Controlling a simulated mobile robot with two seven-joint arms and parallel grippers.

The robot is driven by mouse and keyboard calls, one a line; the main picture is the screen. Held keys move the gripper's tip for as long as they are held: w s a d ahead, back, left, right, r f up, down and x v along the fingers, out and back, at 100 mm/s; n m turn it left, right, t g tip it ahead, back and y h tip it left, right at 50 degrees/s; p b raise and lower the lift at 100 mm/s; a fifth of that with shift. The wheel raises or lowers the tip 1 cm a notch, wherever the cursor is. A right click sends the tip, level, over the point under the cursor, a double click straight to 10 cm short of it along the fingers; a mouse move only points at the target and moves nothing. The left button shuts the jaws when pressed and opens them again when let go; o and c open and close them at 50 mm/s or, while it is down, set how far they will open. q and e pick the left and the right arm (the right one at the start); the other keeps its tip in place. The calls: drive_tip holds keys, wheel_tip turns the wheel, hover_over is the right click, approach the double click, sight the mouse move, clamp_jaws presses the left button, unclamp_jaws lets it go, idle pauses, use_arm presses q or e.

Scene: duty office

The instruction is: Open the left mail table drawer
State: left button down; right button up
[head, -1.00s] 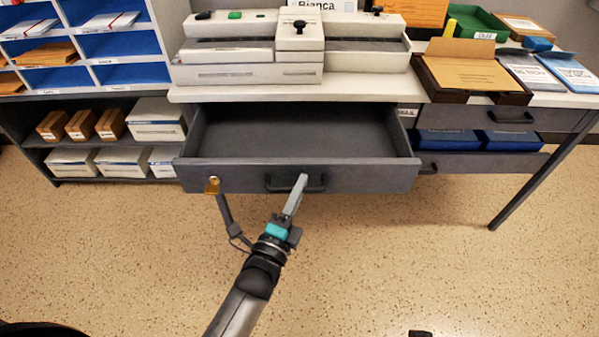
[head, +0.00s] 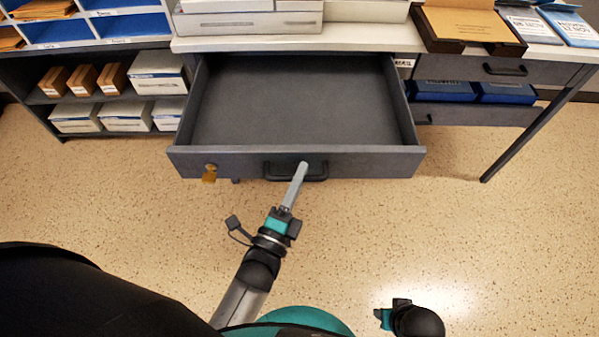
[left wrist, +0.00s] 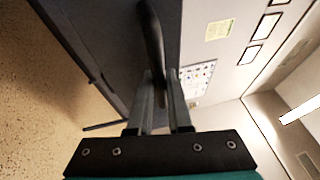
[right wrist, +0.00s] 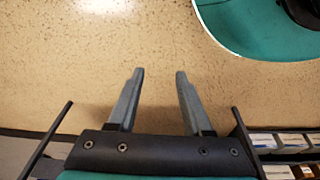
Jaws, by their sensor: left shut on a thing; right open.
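The left mail table drawer (head: 220,163) is grey, pulled well out from under the white tabletop (head: 360,42), and its inside is empty. Its black bar handle (head: 318,178) is at the middle of the front. My left gripper (head: 302,167) is shut on this handle. In the left wrist view the two fingers (left wrist: 160,85) are on either side of the dark handle (left wrist: 152,45). My right gripper (right wrist: 159,75) is open and empty above the floor.
Right of the drawer are a shut grey drawer (head: 470,68) and blue boxes (head: 505,93) on a lower level. A shelf unit (head: 30,107) with white and brown boxes stands at the left. The speckled floor (head: 480,240) in front is clear.

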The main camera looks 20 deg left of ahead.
use_arm(q)
drive_tip(key=c, duration=1.1)
unclamp_jaws()
drive_tip(key=shift+s, duration=0.1)
drive_tip(key=p+v, duration=0.1)
drive_tip(key=v, duration=1.4)
drive_tip(key=shift+p, duration=0.35)
use_arm(e)
drive_tip(key=s+f, duration=0.1)
drive_tip(key=d+f, duration=0.1)
drive_tip(key=f, duration=0.1)
drive_tip(key=shift+s+d, duration=0.2)
drive_tip(key=shift+s, duration=0.15)
use_arm(q)
drive_tip(key=shift+f, duration=0.1)
